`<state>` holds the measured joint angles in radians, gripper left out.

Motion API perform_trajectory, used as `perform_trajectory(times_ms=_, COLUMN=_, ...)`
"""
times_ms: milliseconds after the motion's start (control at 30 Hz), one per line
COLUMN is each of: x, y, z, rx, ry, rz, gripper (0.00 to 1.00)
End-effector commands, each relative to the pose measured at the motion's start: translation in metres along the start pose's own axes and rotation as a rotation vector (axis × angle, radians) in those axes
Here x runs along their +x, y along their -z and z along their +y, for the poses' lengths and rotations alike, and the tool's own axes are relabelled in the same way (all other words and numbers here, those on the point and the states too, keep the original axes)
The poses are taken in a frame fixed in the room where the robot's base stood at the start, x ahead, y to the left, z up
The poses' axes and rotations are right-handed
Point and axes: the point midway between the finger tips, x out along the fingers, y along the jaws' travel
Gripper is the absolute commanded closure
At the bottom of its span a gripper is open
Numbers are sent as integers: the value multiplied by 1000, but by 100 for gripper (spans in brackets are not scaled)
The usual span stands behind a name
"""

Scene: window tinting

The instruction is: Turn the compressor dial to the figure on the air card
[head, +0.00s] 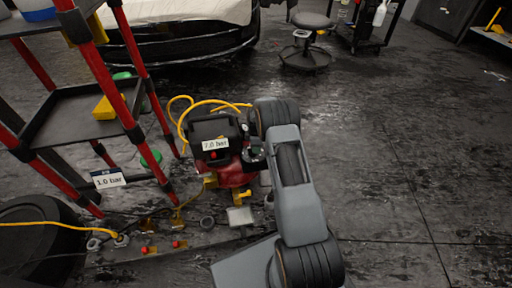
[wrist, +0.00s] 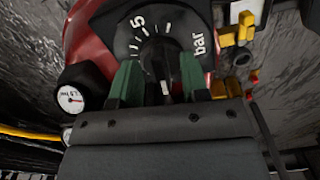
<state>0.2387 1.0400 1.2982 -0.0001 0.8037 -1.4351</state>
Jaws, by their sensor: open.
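The compressor (head: 228,165) has a red tank and a black top, with a white label reading 7.0 bar (head: 215,144) on its front. In the wrist view its black dial face (wrist: 125,45) carries white ticks, a 5 and the word bar. My gripper (wrist: 160,75) is open, with its green-padded fingers at either side of the dial's dark knob (wrist: 155,60). I cannot tell whether they touch it. A white mark shows between the fingers; the dial's lower part is hidden. A card reading 1.0 bar (head: 109,181) hangs on the red-and-black shelf rack.
A small round gauge (wrist: 71,99) sits left of the dial, and yellow fittings (wrist: 240,28) lie to its right. The shelf rack (head: 75,115) stands close left of the compressor. A yellow hose (head: 185,112) loops behind it. Floor at the right is clear.

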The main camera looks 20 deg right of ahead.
Motion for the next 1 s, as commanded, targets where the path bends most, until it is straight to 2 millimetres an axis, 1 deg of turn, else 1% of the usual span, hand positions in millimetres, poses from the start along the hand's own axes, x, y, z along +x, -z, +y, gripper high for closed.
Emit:
perform_trajectory(times_ms=33, x=-12, y=0, z=0, rx=0, ry=-3, rz=0, gripper=58)
perform_trajectory(times_ms=300, x=-69, y=0, z=0, rx=0, ry=-3, rz=0, gripper=58)
perform_trajectory(times_ms=500, x=-102, y=0, z=0, rx=0, ry=-2, rz=0, gripper=58)
perform_trajectory(times_ms=600, x=-114, y=0, z=0, rx=-1, ry=-1, rz=0, gripper=58)
perform_trajectory(times_ms=700, x=-122, y=0, z=0, rx=-1, ry=0, rz=0, gripper=58)
perform_trajectory(times_ms=833, x=-127, y=0, z=0, rx=-1, ry=0, rz=0, gripper=58)
perform_trajectory(times_ms=1000, x=-128, y=0, z=0, rx=-1, ry=0, rz=0, gripper=58)
